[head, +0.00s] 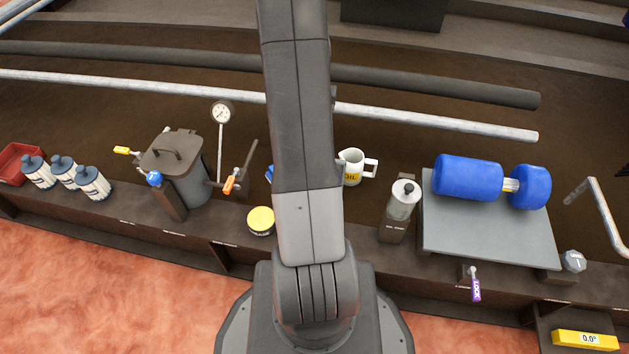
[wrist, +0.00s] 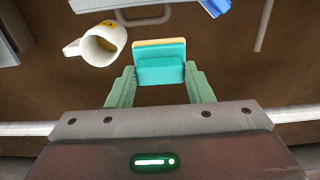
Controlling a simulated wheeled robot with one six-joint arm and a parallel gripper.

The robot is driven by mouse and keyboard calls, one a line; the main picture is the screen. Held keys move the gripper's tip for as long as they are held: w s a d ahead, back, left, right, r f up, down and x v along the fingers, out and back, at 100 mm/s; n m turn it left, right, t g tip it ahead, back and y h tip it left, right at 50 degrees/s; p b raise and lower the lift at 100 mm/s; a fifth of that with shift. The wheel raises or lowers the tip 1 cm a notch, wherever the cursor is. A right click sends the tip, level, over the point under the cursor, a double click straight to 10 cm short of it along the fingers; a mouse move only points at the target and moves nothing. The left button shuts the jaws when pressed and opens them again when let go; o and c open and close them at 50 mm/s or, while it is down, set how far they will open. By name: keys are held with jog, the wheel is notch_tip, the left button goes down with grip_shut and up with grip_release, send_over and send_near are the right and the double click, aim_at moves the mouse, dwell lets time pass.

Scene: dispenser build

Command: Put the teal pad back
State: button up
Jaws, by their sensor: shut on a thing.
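The teal pad (wrist: 160,67) shows in the wrist view, with a tan layer along its far edge. My gripper (wrist: 160,82) is shut on it, one green finger at each side. The pad is held over the brown surface; how high I cannot tell. In the head view my arm hides both the gripper and the pad. The place where the pad belongs cannot be made out for certain.
A white mug (wrist: 100,45) lies close to the pad in the wrist view; it also shows in the head view (head: 353,168). A blue item (wrist: 215,6) is at the top. A lidded pot (head: 178,170), a yellow tin (head: 261,221) and a silver-topped canister (head: 403,200) stand along the bench.

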notch_tip(320, 180, down, 18)
jog(key=b, duration=0.6)
jog(key=shift+f+b, duration=0.1)
jog(key=shift+b, duration=0.2)
jog(key=o, duration=0.5)
jog(key=shift+c, duration=0.2)
jog(key=o, duration=0.4)
notch_tip(320, 180, up, 12)
jog(key=p, duration=0.4)
jog(key=shift+p, duration=0.4)
jog(key=shift+o, duration=0.3)
